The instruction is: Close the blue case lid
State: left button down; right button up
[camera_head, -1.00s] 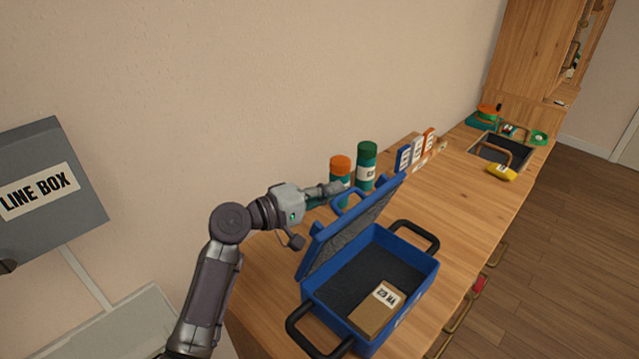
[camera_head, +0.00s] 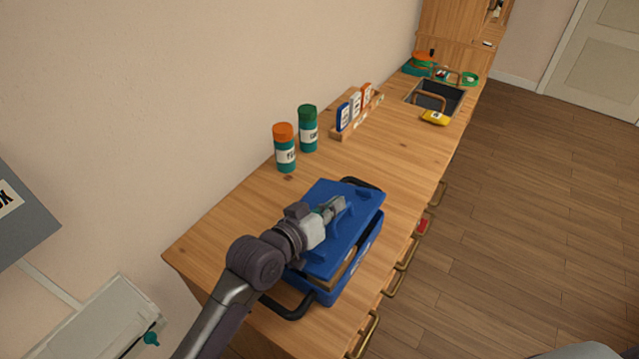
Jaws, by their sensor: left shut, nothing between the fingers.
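The blue case (camera_head: 368,252) stands on the wooden counter near its front edge, with a black handle at each end. Its blue lid (camera_head: 345,195) is swung down over the case body, and a narrow gap shows between lid and body along the front side. Part of the tan box inside (camera_head: 345,272) shows through that gap. My left gripper (camera_head: 338,204) is shut and empty, lying over the top of the lid; it seems to touch it. My left arm hides the lid's left part. My right gripper is not in view.
An orange-capped bottle (camera_head: 285,148) and a green-capped bottle (camera_head: 308,128) stand behind the case. A wooden rack (camera_head: 352,124) holds small blue, white and orange boxes. A dark sink-like tray (camera_head: 436,96) and a yellow item (camera_head: 435,118) lie farther along the counter.

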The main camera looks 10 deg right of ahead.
aim_at(344, 230)
pick_arm(q)
jog(key=shift+s+d+f+m+y, duration=0.15)
jog(key=shift+s+d+f+m, duration=0.25)
jog(key=shift+f, duration=0.2)
jog(key=shift+s+d+f+m+y, duration=0.15)
jog(key=shift+s+d+f+m, duration=0.2)
jog(key=shift+f, duration=0.25)
jog(key=shift+s+d+f, duration=0.15)
jog(key=shift+f, duration=0.3)
jog(key=shift+s+d+f, duration=0.1)
jog(key=shift+f, duration=0.3)
jog(key=shift+f, duration=0.15)
